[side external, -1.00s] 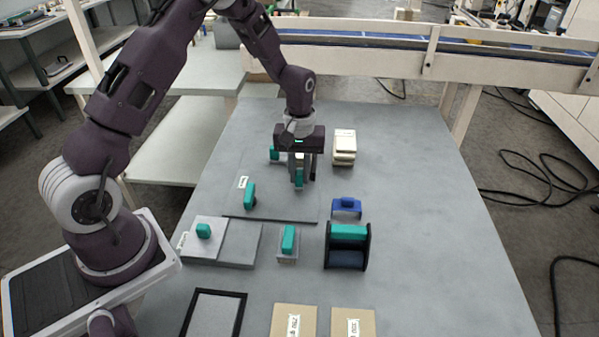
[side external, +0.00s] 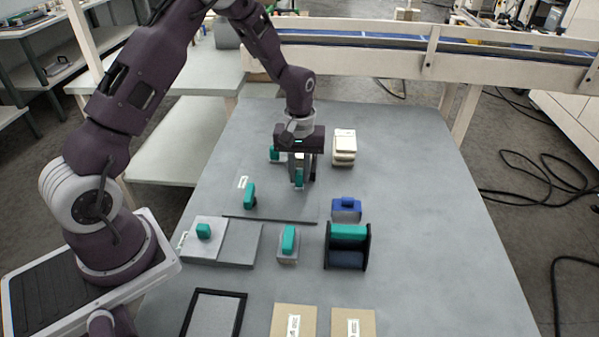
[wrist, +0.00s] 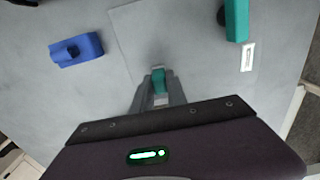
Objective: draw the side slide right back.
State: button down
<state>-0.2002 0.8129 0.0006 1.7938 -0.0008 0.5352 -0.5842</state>
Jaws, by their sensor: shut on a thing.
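My gripper (side external: 299,176) is over the back half of the grey table. It is shut on a teal handle (wrist: 159,80), which shows between the fingertips in the wrist view. In the side view this teal handle (side external: 299,180) is at the fingers' lower end. What the handle is fixed to is mostly hidden by the gripper, so I cannot tell for certain whether it is the side slide. Another teal knob (side external: 274,153) is just left of the gripper. A teal upright handle (side external: 249,196) stands nearer the front; it also shows in the wrist view (wrist: 237,20).
A blue block (side external: 346,208) and a dark holder with a teal top (side external: 347,258) stand front right of the gripper. A cream stack (side external: 344,147) is close on its right. A light plate with a teal knob (side external: 203,231) lies front left. The table's right side is clear.

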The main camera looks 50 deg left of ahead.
jog(key=s+d, duration=0.4)
jog(key=shift+s+d, duration=0.25)
jog(key=shift+d, duration=0.05)
jog(key=c, duration=1.4)
grip_release()
jog(key=shift+o, duration=0.4)
jog(key=shift+r, duration=0.1)
notch_tip(320, 180, up, 7)
